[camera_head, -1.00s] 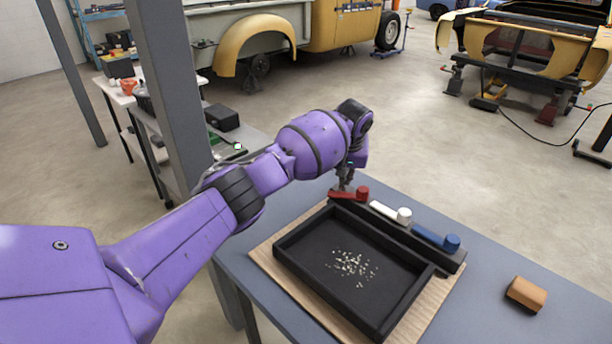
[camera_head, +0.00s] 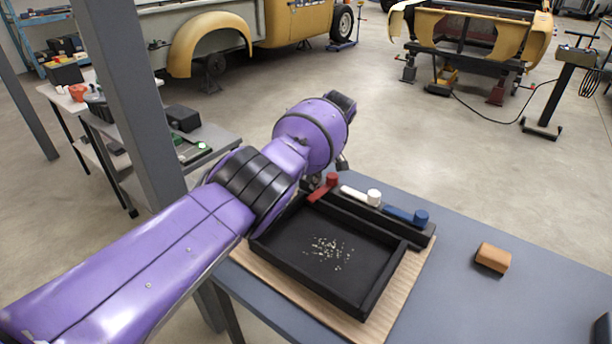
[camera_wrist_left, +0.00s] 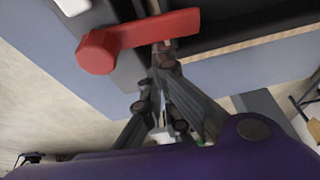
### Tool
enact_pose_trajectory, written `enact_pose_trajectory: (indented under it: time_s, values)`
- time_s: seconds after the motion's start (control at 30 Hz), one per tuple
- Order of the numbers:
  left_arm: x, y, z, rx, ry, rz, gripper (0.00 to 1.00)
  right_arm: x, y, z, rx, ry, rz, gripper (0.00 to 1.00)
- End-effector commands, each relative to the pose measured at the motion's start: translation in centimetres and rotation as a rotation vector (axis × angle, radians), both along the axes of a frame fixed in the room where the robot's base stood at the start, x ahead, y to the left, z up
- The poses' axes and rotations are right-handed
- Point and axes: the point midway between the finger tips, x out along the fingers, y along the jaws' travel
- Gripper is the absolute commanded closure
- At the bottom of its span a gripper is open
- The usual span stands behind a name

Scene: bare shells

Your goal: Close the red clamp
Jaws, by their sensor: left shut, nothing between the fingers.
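The red clamp (camera_head: 322,188) is a lever with a round knob at one end. It sits at the left end of the black rail behind the tray, angled with its knob end away from the tray. In the left wrist view the red clamp (camera_wrist_left: 140,36) fills the upper middle. My left gripper (camera_wrist_left: 165,58) is shut, its fingertips together right at the lever's side; they seem to touch it. In the head view my left gripper (camera_head: 312,183) is mostly hidden behind my purple arm, left of the lever. My right gripper is not in view.
A white clamp (camera_head: 361,194) and a blue clamp (camera_head: 407,215) lie along the same rail (camera_head: 425,238). The black tray (camera_head: 372,300) holds small pale bits and stands on a wooden board (camera_head: 405,315). A brown block (camera_head: 493,258) lies to the right. A grey post (camera_head: 150,110) stands left.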

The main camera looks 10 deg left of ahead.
Motion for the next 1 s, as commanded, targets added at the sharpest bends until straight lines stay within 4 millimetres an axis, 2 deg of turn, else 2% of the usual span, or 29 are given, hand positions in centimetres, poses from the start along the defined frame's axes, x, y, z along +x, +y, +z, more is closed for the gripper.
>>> enact_pose_trajectory:
  time_s: [0.83,1.0]
  values:
    - [-0.2,0.1,-0.1,0.001,0.001,-0.004,1.00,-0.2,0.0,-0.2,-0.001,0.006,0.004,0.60]
    - [-0.2,1.3,0.1,0.001,-0.001,-0.002,1.00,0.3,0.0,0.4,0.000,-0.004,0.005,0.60]
